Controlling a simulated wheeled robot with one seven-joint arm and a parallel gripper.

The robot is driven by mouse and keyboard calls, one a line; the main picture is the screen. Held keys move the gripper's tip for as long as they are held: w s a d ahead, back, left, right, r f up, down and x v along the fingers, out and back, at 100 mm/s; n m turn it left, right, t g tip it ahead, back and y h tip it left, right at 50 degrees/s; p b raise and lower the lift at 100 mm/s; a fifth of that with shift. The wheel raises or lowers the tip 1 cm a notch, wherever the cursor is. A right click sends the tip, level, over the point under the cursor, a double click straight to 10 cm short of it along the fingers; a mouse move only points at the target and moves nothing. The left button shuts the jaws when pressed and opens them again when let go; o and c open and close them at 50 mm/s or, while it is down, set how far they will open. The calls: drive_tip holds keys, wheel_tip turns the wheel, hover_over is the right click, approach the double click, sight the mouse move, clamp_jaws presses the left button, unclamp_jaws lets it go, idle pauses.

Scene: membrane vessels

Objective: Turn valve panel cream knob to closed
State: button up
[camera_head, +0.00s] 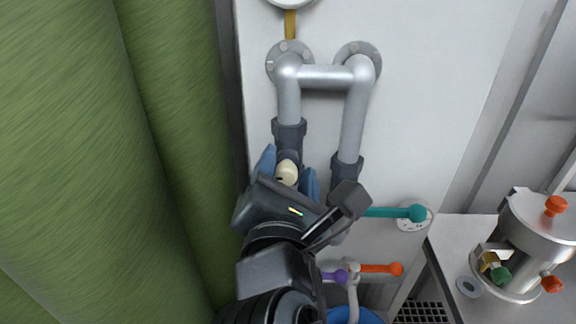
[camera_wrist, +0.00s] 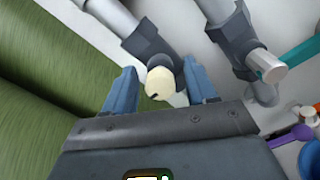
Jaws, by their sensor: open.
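The cream knob (camera_head: 286,172) sits on the dark valve body (camera_head: 289,134) of the left pipe on the white valve panel (camera_head: 420,120). In the wrist view the cream knob (camera_wrist: 160,83) shows between my two blue fingers, with a small dark mark at its lower left. My gripper (camera_head: 288,168) is open, with one finger on each side of the knob. In the wrist view my gripper (camera_wrist: 160,82) has gaps between the fingers and the knob. My gripper body hides the panel just below the knob.
A teal handle (camera_head: 395,212) extends right of my gripper. An orange handle (camera_head: 380,268) and a purple handle (camera_head: 335,277) are below. A green curtain-like surface (camera_head: 90,160) fills the left. A metal vessel (camera_head: 530,240) stands on a bench at right.

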drive_tip(key=shift+w, duration=0.25)
drive_tip(key=c, duration=1.1)
